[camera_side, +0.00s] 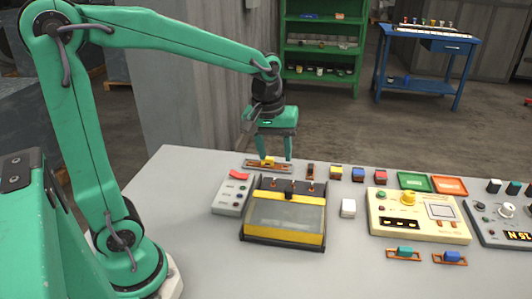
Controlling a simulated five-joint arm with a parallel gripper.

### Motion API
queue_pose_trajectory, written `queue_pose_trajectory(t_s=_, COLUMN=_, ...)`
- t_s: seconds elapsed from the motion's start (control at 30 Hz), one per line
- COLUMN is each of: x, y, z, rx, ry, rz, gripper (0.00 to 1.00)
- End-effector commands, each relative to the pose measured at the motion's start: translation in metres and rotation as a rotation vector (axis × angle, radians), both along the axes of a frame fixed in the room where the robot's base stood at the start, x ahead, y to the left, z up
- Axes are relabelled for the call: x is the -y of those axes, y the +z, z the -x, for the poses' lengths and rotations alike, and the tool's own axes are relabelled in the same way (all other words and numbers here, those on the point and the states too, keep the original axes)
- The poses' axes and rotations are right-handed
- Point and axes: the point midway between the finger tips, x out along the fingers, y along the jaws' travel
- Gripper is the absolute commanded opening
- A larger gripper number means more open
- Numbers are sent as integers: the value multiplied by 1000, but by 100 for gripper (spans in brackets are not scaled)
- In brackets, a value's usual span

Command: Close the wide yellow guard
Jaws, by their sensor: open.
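A wide box with a grey see-through panel and yellow edging, which looks like the wide yellow guard (285,216), sits on the table left of centre. A yellow strip runs along its front and a yellow bar along its back, near several small upright switches. From this angle I cannot tell whether the guard is fully down. My gripper (275,154) is behind the box, pointing down with its fingers apart.
A cream control panel (418,216) stands farther right. Small coloured blocks and green and orange trays line the back. The table's front middle is clear.

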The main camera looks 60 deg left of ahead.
Motion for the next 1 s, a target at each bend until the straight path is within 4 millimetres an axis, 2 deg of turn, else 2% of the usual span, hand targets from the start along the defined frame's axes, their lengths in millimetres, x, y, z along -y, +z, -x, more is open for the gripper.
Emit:
queue_pose_trajectory(t_s=0.2, x=-5, y=-28, z=-32, rx=-85, ry=169, rz=20, gripper=45)
queue_pose_trajectory(t_s=0.4, x=-7, y=-47, z=-51, rx=-131, ry=280, rz=27, gripper=45)
queue_pose_trajectory(t_s=0.83, x=-8, y=-56, z=-56, rx=-147, ry=317, rz=28, gripper=45)
queue_pose_trajectory(t_s=1.0, x=-8, y=-67, z=-56, rx=-150, ry=316, rz=28, gripper=45)
